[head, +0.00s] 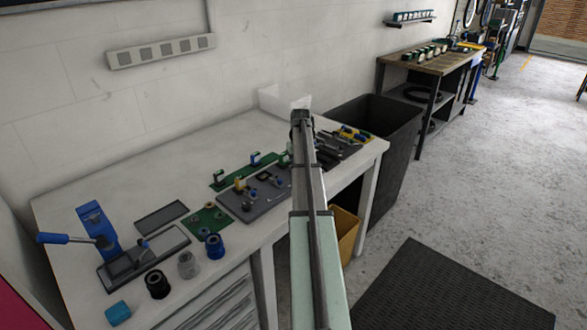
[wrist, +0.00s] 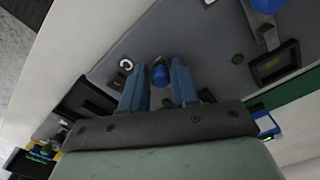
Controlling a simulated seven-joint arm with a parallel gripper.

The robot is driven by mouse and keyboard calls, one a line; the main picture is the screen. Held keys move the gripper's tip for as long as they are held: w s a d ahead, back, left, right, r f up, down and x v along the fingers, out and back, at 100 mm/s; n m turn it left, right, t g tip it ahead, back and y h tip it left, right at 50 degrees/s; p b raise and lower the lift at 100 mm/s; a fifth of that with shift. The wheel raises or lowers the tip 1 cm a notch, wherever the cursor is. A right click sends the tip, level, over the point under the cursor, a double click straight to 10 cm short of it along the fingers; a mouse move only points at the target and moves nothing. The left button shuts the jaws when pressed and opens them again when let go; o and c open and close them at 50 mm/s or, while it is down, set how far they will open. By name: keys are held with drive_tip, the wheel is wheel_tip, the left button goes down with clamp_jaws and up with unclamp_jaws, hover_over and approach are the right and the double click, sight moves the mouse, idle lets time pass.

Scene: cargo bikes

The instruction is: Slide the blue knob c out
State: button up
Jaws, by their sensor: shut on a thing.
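My gripper (wrist: 158,68) shows in the wrist view, its two blue fingers on either side of a small round blue knob (wrist: 160,76). It is shut on this knob, which sits over a grey panel (wrist: 205,45). No letter is readable on the knob, and its stem and lower part are hard to see between the fingers. In the head view my arm covers the gripper and the held knob. The grey panel (head: 262,208) lies on the white bench there, with small blue knobs and fittings on it.
Another blue knob (wrist: 267,5) is at the wrist view's upper right, near a black block (wrist: 275,62). A black bin (head: 372,130) is beyond the bench's right end.

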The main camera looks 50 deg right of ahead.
drive_tip(key=shift+s+a+f, duration=0.15)
drive_tip(key=shift+s+f, duration=0.05)
clamp_jaws()
drive_tip(key=o, duration=0.6)
unclamp_jaws()
drive_tip(key=shift+w+r, duration=0.1)
drive_tip(key=shift+r, duration=3.75)
